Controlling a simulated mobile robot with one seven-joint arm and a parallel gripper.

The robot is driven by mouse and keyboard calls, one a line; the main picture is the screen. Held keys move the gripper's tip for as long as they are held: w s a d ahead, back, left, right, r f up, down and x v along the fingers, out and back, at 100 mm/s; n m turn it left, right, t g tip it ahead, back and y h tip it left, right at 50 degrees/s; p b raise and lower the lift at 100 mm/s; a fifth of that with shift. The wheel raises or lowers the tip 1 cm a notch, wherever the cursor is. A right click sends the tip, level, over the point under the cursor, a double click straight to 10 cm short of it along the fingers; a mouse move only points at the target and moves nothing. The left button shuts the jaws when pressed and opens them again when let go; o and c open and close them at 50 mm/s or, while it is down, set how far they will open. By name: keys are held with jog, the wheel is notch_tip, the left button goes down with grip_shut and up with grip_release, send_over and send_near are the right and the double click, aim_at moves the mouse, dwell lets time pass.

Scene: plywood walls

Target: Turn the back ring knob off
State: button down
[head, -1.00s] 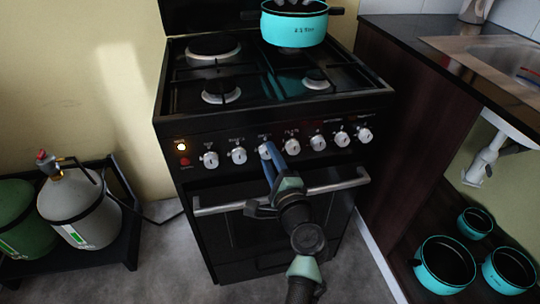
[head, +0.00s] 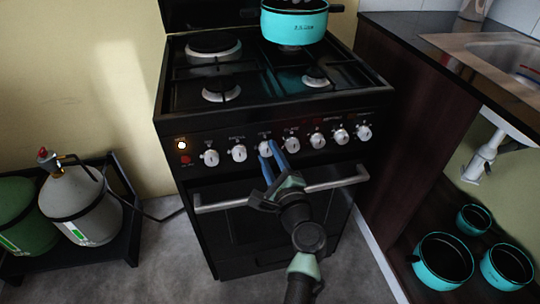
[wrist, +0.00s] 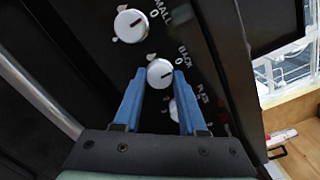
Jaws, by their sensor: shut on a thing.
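The black stove (head: 265,110) has a row of white knobs on its front panel. My gripper (head: 268,150) is at the third knob from the left (head: 265,146). In the wrist view its two blue fingers (wrist: 159,76) sit on either side of this white knob (wrist: 160,73), shut on it.
The oven handle (head: 335,180) runs just below the knobs, behind my gripper. A turquoise pot (head: 294,24) stands on a back burner. Gas bottles (head: 75,207) are at left on a black rack, and turquoise pots (head: 443,262) are on a shelf at right.

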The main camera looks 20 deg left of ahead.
jog(key=shift+c, duration=2.3)
grip_release()
jog(key=p+v, duration=0.2)
jog(key=v, duration=1.1)
